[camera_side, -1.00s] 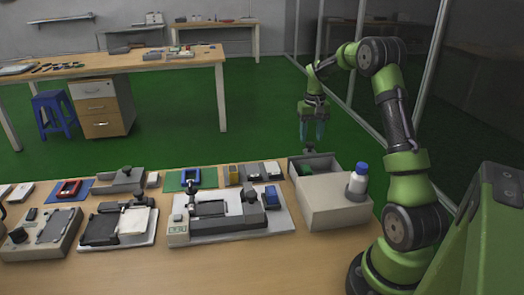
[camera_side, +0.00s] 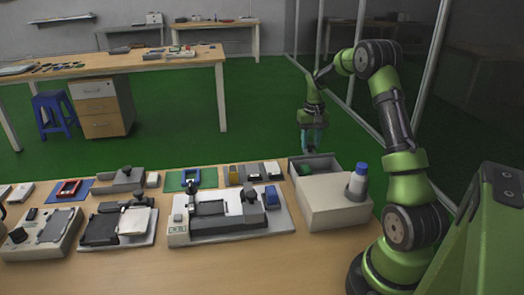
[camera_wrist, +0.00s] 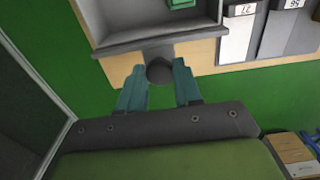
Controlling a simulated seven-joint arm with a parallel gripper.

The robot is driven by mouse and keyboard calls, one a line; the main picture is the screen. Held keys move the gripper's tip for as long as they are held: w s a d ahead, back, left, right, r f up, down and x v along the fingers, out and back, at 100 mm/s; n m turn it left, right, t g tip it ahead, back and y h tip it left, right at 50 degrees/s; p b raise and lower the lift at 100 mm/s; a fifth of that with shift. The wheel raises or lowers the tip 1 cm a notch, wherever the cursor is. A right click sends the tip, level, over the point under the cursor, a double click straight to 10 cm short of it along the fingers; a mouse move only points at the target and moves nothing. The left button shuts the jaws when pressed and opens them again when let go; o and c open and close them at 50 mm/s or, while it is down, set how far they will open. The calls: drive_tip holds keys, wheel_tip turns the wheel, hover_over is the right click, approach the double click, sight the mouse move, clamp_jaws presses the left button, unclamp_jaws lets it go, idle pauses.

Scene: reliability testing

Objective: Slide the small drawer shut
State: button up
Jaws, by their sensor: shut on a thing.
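The small drawer (camera_side: 325,162) stands open at the back of a beige box (camera_side: 330,203) on the near bench. A green item (camera_side: 305,170) lies inside it. The drawer's grey front panel (camera_wrist: 160,40) and its dark round knob (camera_wrist: 159,71) show in the wrist view. My gripper (camera_side: 310,149) is low at the drawer's far end. Its teal fingers (camera_wrist: 159,67) straddle the knob, one on each side, and are shut on it. In the side view the knob is hidden by the fingers.
Left of the box is a test fixture (camera_side: 225,215) with a blue block (camera_side: 271,196). Behind the bench edge, green floor (camera_side: 255,120) is open.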

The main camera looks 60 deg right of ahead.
drive_tip(key=s+a, duration=0.7)
drive_tip(key=s, duration=0.1)
drive_tip(key=shift+a, duration=0.4)
drive_tip(key=shift+s+a, duration=0.1)
drive_tip(key=shift+a, duration=0.05)
idle(0.6)
drive_tip(key=o, duration=0.5)
drive_tip(key=shift+o, duration=0.3)
drive_tip(key=shift+r, duration=0.1)
drive_tip(key=shift+r, duration=2.45)
